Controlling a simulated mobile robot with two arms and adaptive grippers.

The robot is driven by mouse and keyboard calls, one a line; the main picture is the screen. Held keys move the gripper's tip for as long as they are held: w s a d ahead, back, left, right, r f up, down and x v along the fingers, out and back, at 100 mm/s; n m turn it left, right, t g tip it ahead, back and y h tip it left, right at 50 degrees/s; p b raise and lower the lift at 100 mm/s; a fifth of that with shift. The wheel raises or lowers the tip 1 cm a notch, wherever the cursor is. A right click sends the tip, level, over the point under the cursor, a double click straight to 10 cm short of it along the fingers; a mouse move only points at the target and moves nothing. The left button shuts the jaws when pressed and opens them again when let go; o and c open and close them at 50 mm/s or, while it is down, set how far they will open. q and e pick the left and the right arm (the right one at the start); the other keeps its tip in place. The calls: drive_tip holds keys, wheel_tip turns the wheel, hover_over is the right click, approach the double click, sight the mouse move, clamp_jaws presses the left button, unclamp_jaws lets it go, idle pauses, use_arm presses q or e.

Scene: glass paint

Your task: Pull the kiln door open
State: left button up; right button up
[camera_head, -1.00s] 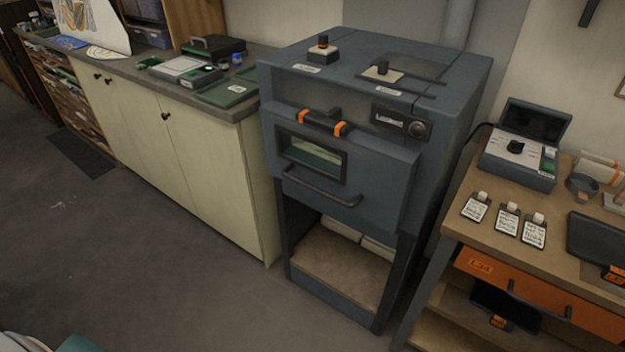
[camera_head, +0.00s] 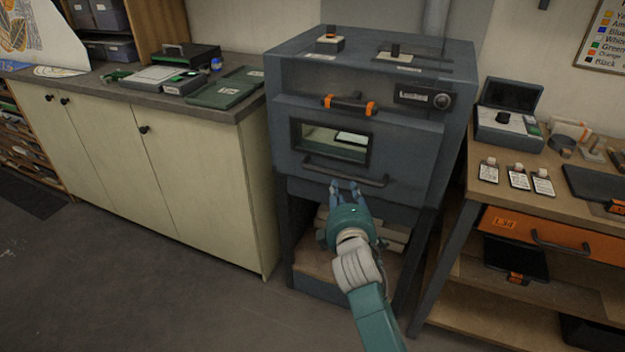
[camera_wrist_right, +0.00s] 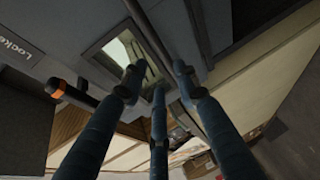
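The dark grey-blue kiln (camera_head: 450,85) stands at the middle. Its front door (camera_head: 285,125) looks shut, with a small window (camera_head: 335,141). A dark grey bar handle (camera_head: 372,180) runs below the window. A black latch handle with orange ends (camera_head: 350,105) sits above the window. A plate reading "Locked" (camera_head: 412,96) is to the right. My right gripper (camera_head: 343,186) is just below the bar handle, with its fingers pointing up at it. In the wrist view its blue fingers (camera_wrist_right: 158,85) are spread apart. I cannot tell if they touch the bar. My left gripper is out of view.
A cream cabinet (camera_head: 190,160) with a dark counter stands against the kiln's left. A wooden workbench (camera_head: 540,197) with an orange drawer (camera_head: 555,245) stands close on the right. An open shelf (camera_head: 310,265) lies under the kiln. The floor (camera_head: 150,290) in front looks clear.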

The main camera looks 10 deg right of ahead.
sight(342, 175)
drive_tip(key=x, duration=0.4)
drive_tip(key=shift+d, duration=0.45)
drive_tip(key=x, duration=0.5)
drive_tip(key=shift+w+a+f, duration=0.15)
drive_tip(key=shift+w+f, duration=0.05)
drive_tip(key=shift+w, duration=0.05)
drive_tip(key=shift+w+f, duration=0.1)
drive_tip(key=shift+w, duration=0.5)
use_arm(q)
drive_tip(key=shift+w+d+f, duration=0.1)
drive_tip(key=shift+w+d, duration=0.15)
use_arm(e)
clamp_jaws()
